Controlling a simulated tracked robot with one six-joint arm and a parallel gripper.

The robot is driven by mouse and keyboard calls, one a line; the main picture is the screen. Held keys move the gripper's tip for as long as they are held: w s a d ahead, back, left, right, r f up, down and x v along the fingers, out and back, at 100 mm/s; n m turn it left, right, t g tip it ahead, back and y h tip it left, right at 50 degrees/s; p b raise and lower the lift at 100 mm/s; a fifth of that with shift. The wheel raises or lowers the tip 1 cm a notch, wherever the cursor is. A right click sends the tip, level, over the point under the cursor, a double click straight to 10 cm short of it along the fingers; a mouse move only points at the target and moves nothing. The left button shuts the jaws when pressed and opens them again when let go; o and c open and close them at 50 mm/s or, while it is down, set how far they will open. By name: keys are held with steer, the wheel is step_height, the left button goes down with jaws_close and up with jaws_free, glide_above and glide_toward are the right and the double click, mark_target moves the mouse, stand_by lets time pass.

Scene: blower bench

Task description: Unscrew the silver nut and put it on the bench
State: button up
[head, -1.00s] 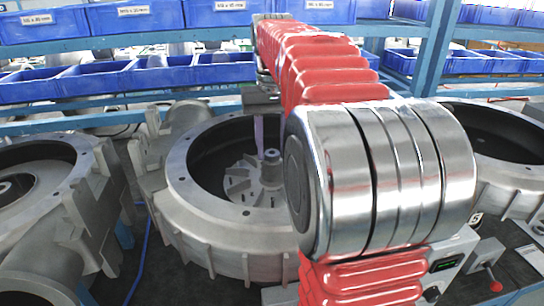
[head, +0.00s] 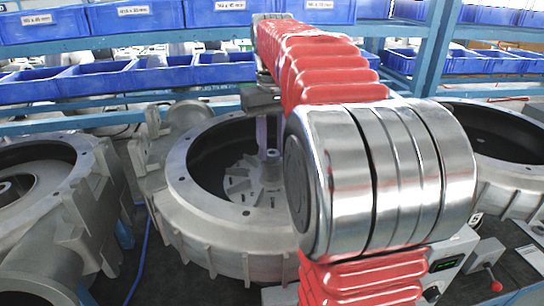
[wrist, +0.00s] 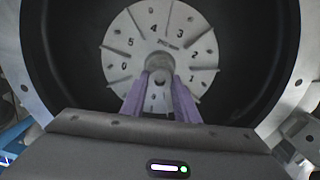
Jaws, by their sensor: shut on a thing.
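The silver nut (wrist: 160,64) shows as a small grey round part at the middle of the numbered impeller disc (wrist: 128,52) in the wrist view. My gripper (wrist: 161,80) reaches down into the blower housing (head: 180,205), its two purple fingers shut on the nut from either side. The fingers hide part of the nut, and I cannot make out its thread or whether it is clear of the shaft. In the head view the gripper (head: 268,147) is over the impeller hub (head: 271,172), partly behind my arm.
More blower housings stand at the left (head: 40,170) and right (head: 500,135). Blue bins (head: 135,20) fill the racks behind. A control box with a red-knobbed lever (head: 495,285) is at the lower right. The dark bench shows between the housings.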

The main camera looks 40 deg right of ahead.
steer(key=n, duration=1.2)
steer(key=shift+n, duration=0.3)
steer(key=n, duration=0.5)
steer(key=shift+n, duration=2.5)
steer(key=o, duration=0.8)
